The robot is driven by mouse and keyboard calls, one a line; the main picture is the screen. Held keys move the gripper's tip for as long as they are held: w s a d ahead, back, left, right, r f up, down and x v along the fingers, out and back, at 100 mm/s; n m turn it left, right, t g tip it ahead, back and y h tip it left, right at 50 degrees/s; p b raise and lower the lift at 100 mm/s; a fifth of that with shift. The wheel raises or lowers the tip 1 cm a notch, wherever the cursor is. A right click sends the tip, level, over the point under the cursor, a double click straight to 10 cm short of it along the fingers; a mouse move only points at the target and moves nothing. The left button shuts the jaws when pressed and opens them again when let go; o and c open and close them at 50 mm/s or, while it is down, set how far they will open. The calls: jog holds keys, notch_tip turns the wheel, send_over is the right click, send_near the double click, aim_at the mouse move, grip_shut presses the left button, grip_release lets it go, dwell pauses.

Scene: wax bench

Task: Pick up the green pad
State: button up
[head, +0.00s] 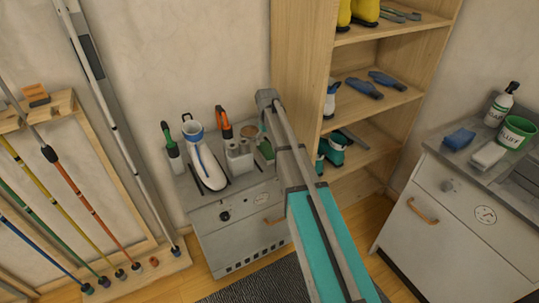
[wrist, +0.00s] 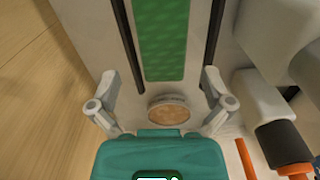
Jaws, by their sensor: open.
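The green pad (wrist: 162,40) is a flat, textured green strip on a light surface, with a dark bar along each side. In the head view a small part of the green pad (head: 266,149) shows on the grey cabinet top, partly covered by my arm. My gripper (wrist: 160,78) is open in the wrist view, its two fingers spread to either side of the pad's near end. The space between the fingers holds nothing that I can see gripped. In the head view my arm hides the gripper.
A round tan disc (wrist: 168,110) lies just below the pad's near end. White rolls (head: 238,155), a white iron-like tool (head: 207,165) and orange-handled tool (head: 223,123) crowd the cabinet top (head: 240,184). A wooden shelf (head: 300,50) stands close on the right.

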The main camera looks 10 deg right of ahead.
aim_at(267, 148)
jog(key=shift+f, duration=0.15)
dwell(0.3)
jog(key=shift+a+f+b, duration=0.1)
jog(key=shift+f+b, duration=2.45)
jog(key=shift+b, duration=0.05)
jog(key=c, duration=1)
